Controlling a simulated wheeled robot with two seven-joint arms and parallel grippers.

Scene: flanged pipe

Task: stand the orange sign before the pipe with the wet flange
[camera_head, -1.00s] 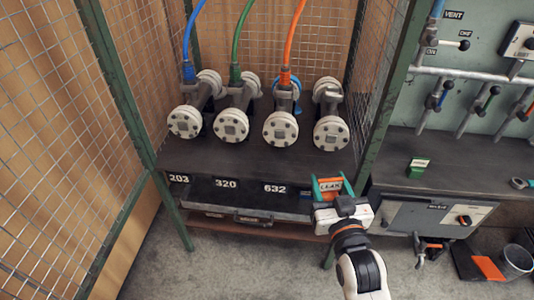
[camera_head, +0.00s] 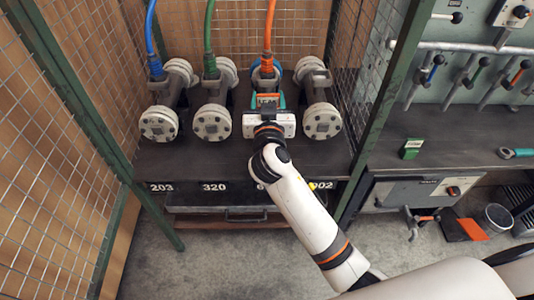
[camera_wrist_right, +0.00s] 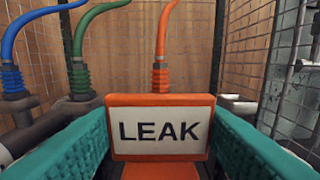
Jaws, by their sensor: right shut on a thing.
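My right gripper (camera_head: 268,104) is shut on the orange sign (camera_head: 267,99). In the right wrist view the sign (camera_wrist_right: 160,128) is upright between the teal fingers, its white face reading LEAK. In the head view the gripper is over the third pipe from the left, the one with the orange hose (camera_head: 268,35), and hides its front flange. The pipe with the blue hose (camera_head: 159,122), the pipe with the green hose (camera_head: 212,122) and the hoseless right pipe (camera_head: 321,121) show pale front flanges. I cannot tell which flange is wet. My left gripper is out of view.
The pipes lie on a dark bench (camera_head: 225,158) with number labels on its front edge. Mesh walls and green posts (camera_head: 385,100) enclose it. A green block (camera_head: 412,148) and a panel of valves stand to the right. Bare bench shows in front of the flanges.

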